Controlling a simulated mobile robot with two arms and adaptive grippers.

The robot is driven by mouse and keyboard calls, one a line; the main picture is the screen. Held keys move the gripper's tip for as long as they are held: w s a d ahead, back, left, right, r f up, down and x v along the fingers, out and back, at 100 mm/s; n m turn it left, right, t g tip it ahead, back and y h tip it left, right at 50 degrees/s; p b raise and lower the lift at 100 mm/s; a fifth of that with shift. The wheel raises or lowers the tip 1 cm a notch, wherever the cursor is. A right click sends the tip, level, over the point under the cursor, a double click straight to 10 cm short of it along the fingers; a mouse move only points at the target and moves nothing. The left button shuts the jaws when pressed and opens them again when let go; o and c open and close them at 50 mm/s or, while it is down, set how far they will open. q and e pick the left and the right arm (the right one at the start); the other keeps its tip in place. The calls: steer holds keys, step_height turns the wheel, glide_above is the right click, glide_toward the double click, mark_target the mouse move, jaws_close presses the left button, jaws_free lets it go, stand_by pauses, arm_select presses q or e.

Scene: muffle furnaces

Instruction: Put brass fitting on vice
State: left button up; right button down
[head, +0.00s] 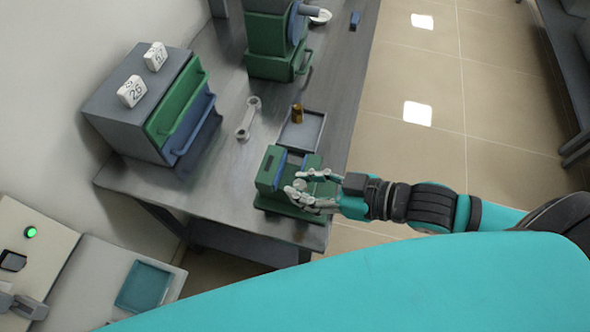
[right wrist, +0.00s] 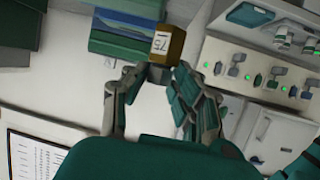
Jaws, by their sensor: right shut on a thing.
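My right gripper (head: 296,190) is over the green vice (head: 270,168) near the table's front corner. In the right wrist view the gripper (right wrist: 160,80) is shut on a brass block with a white "75" label, the brass fitting (right wrist: 175,44). The label reads upside down there. In the head view I cannot make out the held piece among the fingers. Whether it touches the vice cannot be told. Another small brass piece (head: 297,113) stands at the grey tray (head: 318,134) behind the vice. My left gripper is not in view.
A drawer cabinet (head: 112,100) with green and blue drawers bears two white numbered blocks. A green machine (head: 270,45) stands farther back. A device with a green light (head: 31,232) is at lower left. The tabletop's front left is clear.

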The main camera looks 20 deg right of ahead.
steer(key=w, duration=0.6)
steer(key=shift+d+f, duration=0.15)
steer(key=shift+w+f+p, duration=0.15)
steer(key=shift+w+p, duration=0.15)
steer(key=shift+w, duration=0.35)
step_height(320, 180, down, 3)
steer(key=shift+f, duration=0.25)
steer(key=shift+f, duration=0.15)
steer(key=c, duration=1.1)
jaws_free()
steer(key=shift+s, duration=0.1)
steer(key=shift+o, duration=0.2)
